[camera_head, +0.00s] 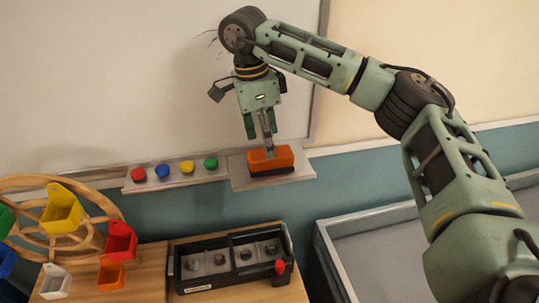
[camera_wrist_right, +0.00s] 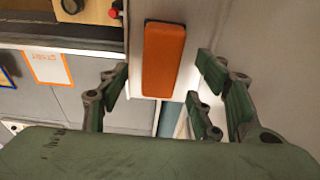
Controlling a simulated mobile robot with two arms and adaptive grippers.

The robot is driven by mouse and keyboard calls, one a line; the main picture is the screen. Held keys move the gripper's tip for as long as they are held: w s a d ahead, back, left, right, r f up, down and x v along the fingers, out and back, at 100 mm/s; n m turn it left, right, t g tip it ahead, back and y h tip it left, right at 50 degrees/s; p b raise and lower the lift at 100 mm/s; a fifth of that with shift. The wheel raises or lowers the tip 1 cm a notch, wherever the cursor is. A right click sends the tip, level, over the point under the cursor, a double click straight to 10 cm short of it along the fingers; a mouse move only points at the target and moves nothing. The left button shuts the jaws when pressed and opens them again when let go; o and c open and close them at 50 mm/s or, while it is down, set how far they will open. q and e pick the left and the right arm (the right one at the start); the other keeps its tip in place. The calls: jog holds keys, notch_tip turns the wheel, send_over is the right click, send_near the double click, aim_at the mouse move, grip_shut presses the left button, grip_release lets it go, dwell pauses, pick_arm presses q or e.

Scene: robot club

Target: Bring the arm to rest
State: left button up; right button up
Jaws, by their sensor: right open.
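My right arm, pale green with black joints, comes in from the right in the head view and bends down at the whiteboard. My right gripper (camera_head: 266,145) is open and points down just over an orange eraser with a dark base (camera_head: 272,160). The eraser lies on a grey ledge (camera_head: 240,181) under the board. In the right wrist view the eraser (camera_wrist_right: 166,60) shows beyond the spread fingers of the gripper (camera_wrist_right: 165,95), with nothing between them. Whether a fingertip touches it is hard to tell. My left gripper is not in view.
Red, blue, yellow and green magnets (camera_head: 187,167) sit on the ledge left of the eraser. Below stand a black compartment box (camera_head: 186,262) and a wooden wheel with coloured buckets (camera_head: 92,214). A grey-rimmed bin (camera_head: 336,262) stands at lower right. The whiteboard (camera_head: 110,80) is close behind.

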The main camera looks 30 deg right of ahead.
jog(key=shift+a+r, duration=0.2)
jog(key=shift+r, duration=1.15)
